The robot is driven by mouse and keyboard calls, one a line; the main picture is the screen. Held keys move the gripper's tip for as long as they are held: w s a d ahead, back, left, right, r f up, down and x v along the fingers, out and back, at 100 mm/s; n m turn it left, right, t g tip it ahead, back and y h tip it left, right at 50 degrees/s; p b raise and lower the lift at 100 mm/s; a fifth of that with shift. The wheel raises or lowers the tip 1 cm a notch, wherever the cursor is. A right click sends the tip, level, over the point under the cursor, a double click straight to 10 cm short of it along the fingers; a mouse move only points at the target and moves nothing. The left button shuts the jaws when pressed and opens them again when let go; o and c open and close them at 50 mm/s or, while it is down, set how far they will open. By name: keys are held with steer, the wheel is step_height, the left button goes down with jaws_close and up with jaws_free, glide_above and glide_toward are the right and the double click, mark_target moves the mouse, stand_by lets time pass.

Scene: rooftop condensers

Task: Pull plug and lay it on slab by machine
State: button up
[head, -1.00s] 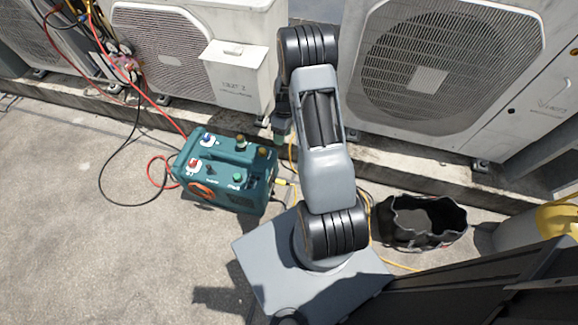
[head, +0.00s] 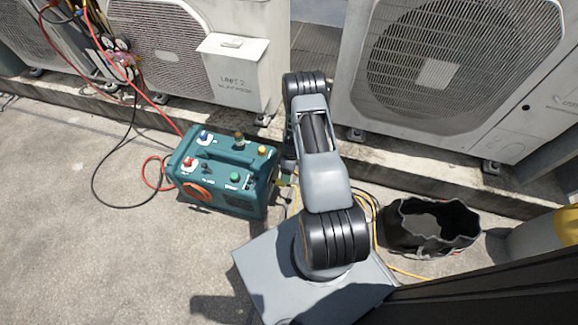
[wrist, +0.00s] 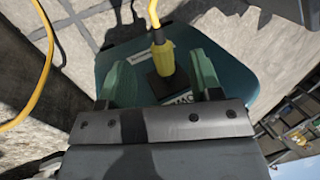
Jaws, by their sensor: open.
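The teal machine (head: 222,172) stands on the concrete slab (head: 60,240) left of my arm. In the wrist view its side (wrist: 118,62) fills the middle. A yellow plug (wrist: 163,58) with a yellow cord sits at a dark socket on that side. My gripper (wrist: 163,80) is open, its two green fingers either side of the plug's line, with gaps to the plug. The plug appears just beyond or between the fingertips; I cannot tell which. In the head view, my gripper is mostly hidden by my arm beside the machine's right side.
Yellow cord (head: 372,225) lies coiled right of my arm. An open black bag (head: 430,226) stands further right. Condensers (head: 455,60) line the back on a raised kerb. Red and black hoses run from the machine's left. The slab at left is clear.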

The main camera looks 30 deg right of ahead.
steer(key=shift+b+x, duration=0.5)
steer(key=shift+x, duration=1.8)
steer(key=shift+c, duration=0.3)
steer(key=shift+r, duration=0.1)
jaws_close()
